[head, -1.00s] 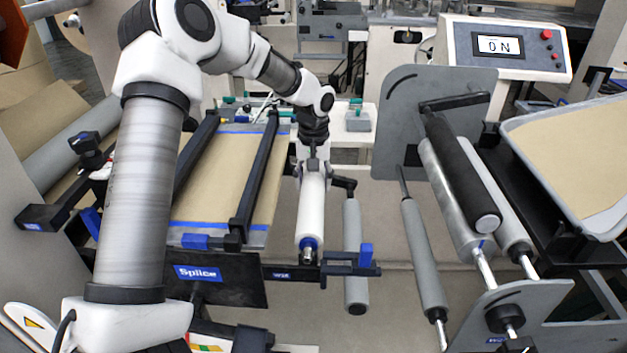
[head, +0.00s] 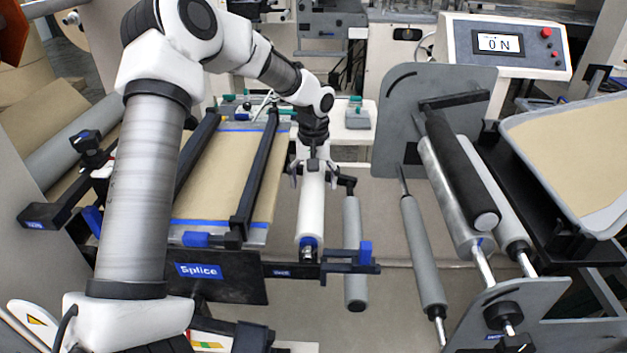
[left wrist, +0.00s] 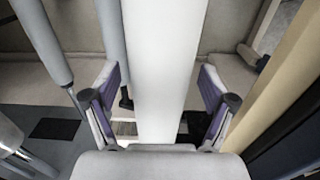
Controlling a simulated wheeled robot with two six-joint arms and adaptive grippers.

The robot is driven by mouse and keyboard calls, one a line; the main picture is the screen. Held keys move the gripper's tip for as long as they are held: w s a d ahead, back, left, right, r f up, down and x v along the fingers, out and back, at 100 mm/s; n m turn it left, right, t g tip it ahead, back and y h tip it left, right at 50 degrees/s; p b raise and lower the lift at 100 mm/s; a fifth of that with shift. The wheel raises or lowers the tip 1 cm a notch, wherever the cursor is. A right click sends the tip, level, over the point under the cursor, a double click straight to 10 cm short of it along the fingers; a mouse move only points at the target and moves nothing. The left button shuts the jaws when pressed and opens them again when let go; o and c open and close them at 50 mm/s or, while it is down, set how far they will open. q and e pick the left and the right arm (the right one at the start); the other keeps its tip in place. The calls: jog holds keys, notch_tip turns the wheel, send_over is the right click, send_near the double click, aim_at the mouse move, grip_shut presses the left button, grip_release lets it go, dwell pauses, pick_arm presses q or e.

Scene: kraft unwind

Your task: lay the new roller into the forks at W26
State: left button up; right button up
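The new roller, a white cylinder (head: 311,212) with a blue collar and metal tip at its near end, lies lengthwise right of the splice table. Its near end is at a dark bracket (head: 292,271) with a small blue label, too small to read surely; I cannot tell how fully it is seated. Its far end is hidden under my left gripper (head: 313,178). That gripper is open above the roller. In the left wrist view its fingers (left wrist: 161,95) stand on either side of the white roller (left wrist: 165,50), with gaps. My right gripper is not in view.
The splice table (head: 235,180) with brown paper and dark bars is close on the left. A grey roller (head: 354,250) hangs close on the right, beside a blue-tipped bracket (head: 364,255). Further right are more rollers (head: 424,255) and a grey side plate (head: 400,120).

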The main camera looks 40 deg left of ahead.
pick_arm(q)
notch_tip(320, 180, up, 12)
dwell(0.4)
